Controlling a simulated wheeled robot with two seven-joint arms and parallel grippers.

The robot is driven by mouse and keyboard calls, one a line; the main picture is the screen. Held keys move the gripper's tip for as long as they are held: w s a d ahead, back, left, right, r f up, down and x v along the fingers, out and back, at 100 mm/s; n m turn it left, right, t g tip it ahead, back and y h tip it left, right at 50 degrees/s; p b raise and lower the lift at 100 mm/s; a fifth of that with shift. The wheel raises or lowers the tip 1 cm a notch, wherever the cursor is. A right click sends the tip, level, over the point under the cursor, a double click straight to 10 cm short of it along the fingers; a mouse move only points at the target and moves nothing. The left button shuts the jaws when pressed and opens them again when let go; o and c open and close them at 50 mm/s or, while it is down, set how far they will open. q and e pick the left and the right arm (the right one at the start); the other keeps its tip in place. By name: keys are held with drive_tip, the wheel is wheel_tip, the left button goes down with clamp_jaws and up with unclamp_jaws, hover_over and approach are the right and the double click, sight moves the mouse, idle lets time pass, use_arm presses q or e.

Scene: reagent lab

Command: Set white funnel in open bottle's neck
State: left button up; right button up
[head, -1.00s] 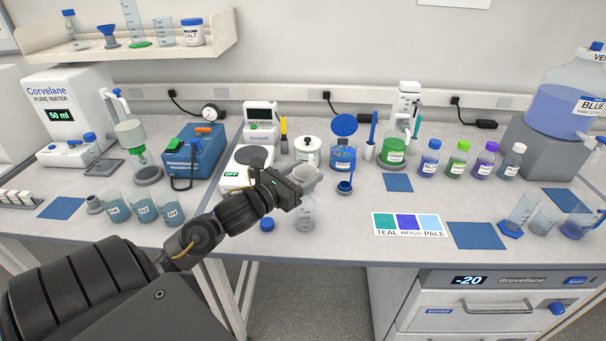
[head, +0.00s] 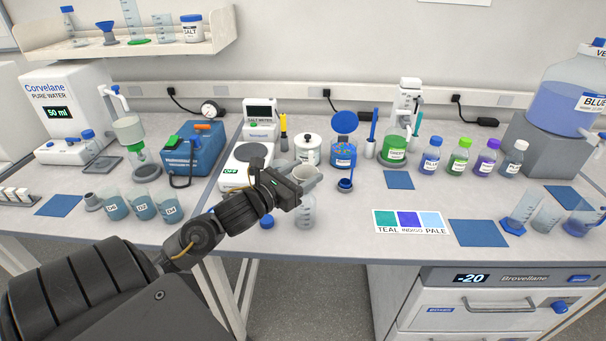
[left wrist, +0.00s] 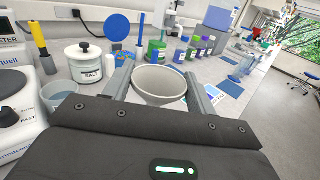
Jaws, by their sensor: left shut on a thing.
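My left gripper (head: 307,186) is shut on the white funnel (head: 305,173), which is upright with its wide mouth facing up. In the left wrist view the funnel (left wrist: 160,84) sits between my two fingers. The open bottle (head: 306,212) is clear and stands on the bench right below the funnel. The funnel's stem and the bottle's neck are hidden behind the fingers, so I cannot tell whether the stem is inside the neck. A blue cap (head: 267,221) lies on the bench to the left of the bottle. My right gripper is not in view.
A colour card (head: 412,222) lies to the right. The bench front edge is close before the bottle.

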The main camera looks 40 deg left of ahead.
use_arm(q)
drive_tip(key=shift+f, duration=0.25)
drive_tip(key=o, duration=1)
drive_tip(key=shift+o, duration=0.2)
drive_tip(key=shift+s+f+b, duration=0.1)
drive_tip(key=shift+s+b, duration=0.4)
drive_tip(key=s+a+p, duration=0.1)
drive_tip(key=s+p, duration=0.1)
drive_tip(key=s, duration=0.7)
drive_tip(key=shift+s, duration=0.4)
